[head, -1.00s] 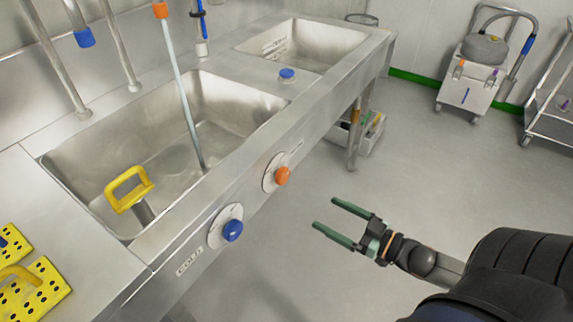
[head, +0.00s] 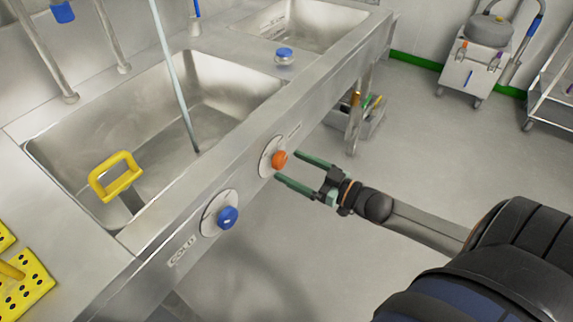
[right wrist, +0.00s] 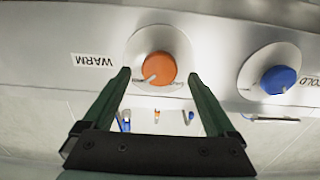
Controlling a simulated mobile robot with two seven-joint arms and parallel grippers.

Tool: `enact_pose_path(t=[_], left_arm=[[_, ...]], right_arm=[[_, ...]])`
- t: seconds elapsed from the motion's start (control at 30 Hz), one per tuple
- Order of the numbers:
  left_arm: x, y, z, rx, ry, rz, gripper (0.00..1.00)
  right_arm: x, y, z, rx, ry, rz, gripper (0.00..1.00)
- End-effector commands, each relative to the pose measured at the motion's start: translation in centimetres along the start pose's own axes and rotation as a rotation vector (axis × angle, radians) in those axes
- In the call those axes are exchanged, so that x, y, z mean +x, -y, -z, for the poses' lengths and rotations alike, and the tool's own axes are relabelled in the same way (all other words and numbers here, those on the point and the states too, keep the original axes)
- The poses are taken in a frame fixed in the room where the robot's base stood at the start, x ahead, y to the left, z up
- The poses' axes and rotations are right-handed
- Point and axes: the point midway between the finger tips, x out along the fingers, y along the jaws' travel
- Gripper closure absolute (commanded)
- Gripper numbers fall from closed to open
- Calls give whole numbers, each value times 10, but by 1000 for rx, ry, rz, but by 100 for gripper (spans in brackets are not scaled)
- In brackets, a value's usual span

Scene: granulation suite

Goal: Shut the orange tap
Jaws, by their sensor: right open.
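The orange tap (head: 279,159) is a round knob on a pale disc on the front panel of the sink unit. In the right wrist view the orange tap (right wrist: 159,68) sits beside the label WARM, with a small pointer at its lower left. My right gripper (head: 288,167) is open, its green fingers directed at the tap. In the right wrist view the tips of the right gripper (right wrist: 157,76) lie to either side of the knob's lower part. I cannot tell whether they touch it. My left gripper is not in view.
A blue tap (head: 228,217) marked COLD is beside the orange one; it also shows in the right wrist view (right wrist: 278,80). A yellow handle (head: 116,177) stands in the near sink (head: 60,150). A crate (head: 371,125) is under the unit.

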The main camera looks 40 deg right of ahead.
Motion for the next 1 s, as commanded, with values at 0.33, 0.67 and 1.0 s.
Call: enact_pose_path(t=[0.33, 0.67, 1.0], left_arm=[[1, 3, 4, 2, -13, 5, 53], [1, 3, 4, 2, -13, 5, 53], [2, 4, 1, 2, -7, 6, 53]], right_arm=[[25, 0, 0, 0, 1, -1, 8], [26, 0, 0, 0, 1, 0, 15], [26, 0, 0, 0, 1, 0, 53]])
